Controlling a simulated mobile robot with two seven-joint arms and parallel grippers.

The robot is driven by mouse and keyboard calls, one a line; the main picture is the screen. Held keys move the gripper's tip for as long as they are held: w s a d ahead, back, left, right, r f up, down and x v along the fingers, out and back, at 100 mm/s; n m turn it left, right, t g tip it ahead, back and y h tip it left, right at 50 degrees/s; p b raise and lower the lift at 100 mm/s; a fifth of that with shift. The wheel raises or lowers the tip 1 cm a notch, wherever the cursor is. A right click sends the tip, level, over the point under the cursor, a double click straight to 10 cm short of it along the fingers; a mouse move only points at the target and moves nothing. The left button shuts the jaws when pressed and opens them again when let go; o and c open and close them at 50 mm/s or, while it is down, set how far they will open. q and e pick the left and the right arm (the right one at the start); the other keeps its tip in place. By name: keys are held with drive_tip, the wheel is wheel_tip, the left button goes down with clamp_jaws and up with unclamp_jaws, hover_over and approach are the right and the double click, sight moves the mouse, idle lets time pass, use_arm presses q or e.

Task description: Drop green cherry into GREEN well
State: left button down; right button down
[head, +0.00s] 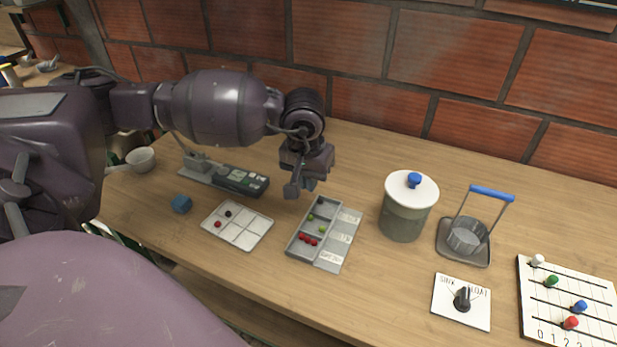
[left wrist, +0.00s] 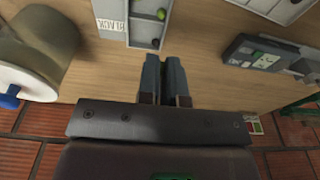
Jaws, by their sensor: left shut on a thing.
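My left gripper (head: 292,190) is over the table behind the far end of the grey well tray (head: 290,250). Its fingers are closed together in the left wrist view (left wrist: 164,80). The thing held between them is hidden; I take it to be a green cherry. The tray has labelled wells. My right gripper is not in view.
A white divided tray (head: 250,232) holds a red and a dark cherry. A lidded jar (head: 404,222) stands right of the well tray.

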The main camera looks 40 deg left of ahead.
use_arm(q)
drive_tip(key=shift+f, duration=0.85)
wheel_tip(320, 180, down, 4)
drive_tip(key=shift+r+b, duration=0.1)
drive_tip(key=shift+b, duration=0.75)
drive_tip(key=c, duration=1.3)
unclamp_jaws()
drive_tip(key=shift+o, duration=0.3)
